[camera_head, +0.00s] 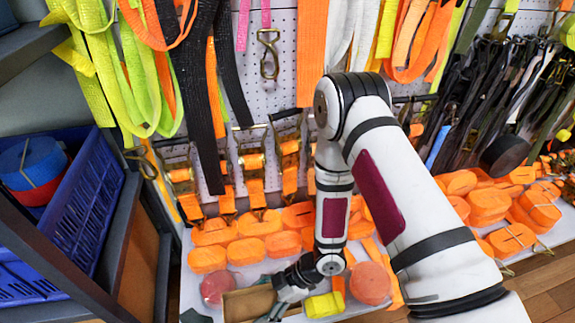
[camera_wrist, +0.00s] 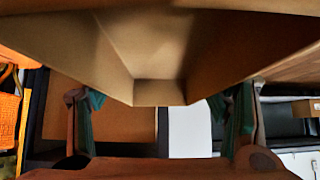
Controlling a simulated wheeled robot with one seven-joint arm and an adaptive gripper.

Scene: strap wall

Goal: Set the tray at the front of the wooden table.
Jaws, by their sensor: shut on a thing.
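The tray is a brown, open, box-like thing (camera_head: 248,303) at the bottom edge of the head view, partly cut off. In the wrist view its brown inner walls (camera_wrist: 60,38) fill the upper part, close to the camera. My gripper (camera_head: 272,308) is at the tray's right side in the head view. In the wrist view my gripper (camera_wrist: 162,112) has its green-padded fingers on either side of the tray's near end, shut on it. The tray hides much of what lies beyond. I cannot make out the wooden table for certain in either view.
A pegboard wall (camera_head: 285,70) hung with straps and buckles stands behind my arm. Orange strap rolls (camera_head: 285,243) crowd the pale surface below it. A blue crate (camera_head: 75,220) sits on a dark shelf at left. Wooden floor (camera_head: 545,290) shows at lower right.

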